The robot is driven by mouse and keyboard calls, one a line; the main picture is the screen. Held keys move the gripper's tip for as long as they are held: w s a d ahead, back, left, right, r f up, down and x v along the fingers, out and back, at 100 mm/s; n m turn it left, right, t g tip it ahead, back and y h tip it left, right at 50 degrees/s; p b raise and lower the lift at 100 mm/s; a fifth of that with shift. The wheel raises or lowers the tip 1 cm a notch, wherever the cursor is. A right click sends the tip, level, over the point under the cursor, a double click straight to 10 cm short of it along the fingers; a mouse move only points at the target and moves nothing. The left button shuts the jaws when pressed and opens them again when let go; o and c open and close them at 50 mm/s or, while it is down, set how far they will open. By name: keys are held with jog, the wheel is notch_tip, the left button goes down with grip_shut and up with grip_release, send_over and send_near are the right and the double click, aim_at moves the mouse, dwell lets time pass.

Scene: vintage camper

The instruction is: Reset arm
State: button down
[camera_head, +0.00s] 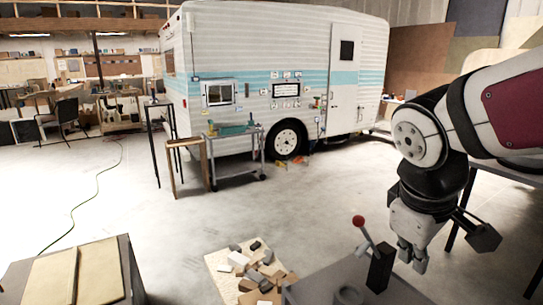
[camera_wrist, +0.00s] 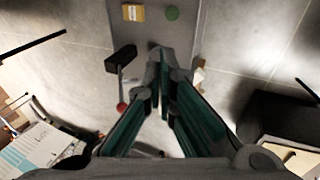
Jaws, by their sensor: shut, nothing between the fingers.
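My gripper (camera_head: 412,258) hangs from the arm at the right of the head view, pointing down beside the grey tabletop (camera_head: 335,283). In the wrist view my gripper (camera_wrist: 165,68) has its fingertips together, with nothing between them. It is above the tabletop, but I cannot tell how high. A black box (camera_head: 381,267) with a red-knobbed lever (camera_head: 358,220) stands left of the fingers. In the wrist view the box (camera_wrist: 120,58) and the red knob (camera_wrist: 122,107) are also left of the fingers, apart from them.
Loose blocks lie on a board (camera_head: 222,285). A camper (camera_head: 270,60) and a cart (camera_head: 235,165) stand behind. The middle floor is clear.

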jog(key=s+a+m+y, duration=0.1)
jog(key=s+m, duration=0.2)
jog(key=s, duration=0.3)
jog(key=s+a+m+t+y, duration=0.1)
jog(key=s+a+m+y, duration=0.1)
jog(key=s, duration=0.5)
jog(key=shift+a+r+m+p, duration=0.15)
jog(key=shift+r+m+p, duration=0.3)
jog(key=shift+m, duration=0.15)
